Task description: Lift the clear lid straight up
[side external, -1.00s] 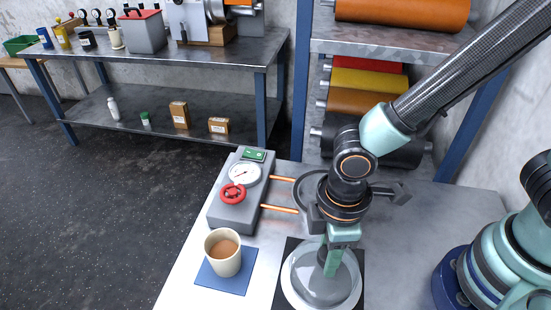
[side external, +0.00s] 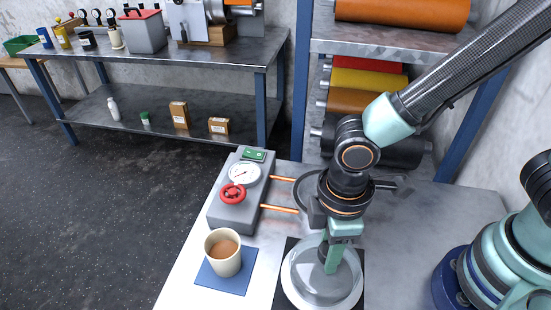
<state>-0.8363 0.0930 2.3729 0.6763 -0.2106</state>
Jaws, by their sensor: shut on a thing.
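The clear lid (side external: 305,275) is a round, see-through dome at the bottom middle of the side view. It sits over a white round rim (side external: 293,297) on a black mat (side external: 291,243). My gripper (side external: 333,262) points down onto the middle of the lid and is shut at its top. The fingers hide the part of the lid that they hold. I cannot tell whether the lid's edge touches the rim below it.
A cup of brown liquid (side external: 223,262) stands on a blue mat (side external: 240,283) left of the lid. A grey box with a gauge and red valve wheel (side external: 233,193) stands behind it, with copper pipes (side external: 283,210) running toward my wrist. Bare tabletop (side external: 440,215) lies to the right.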

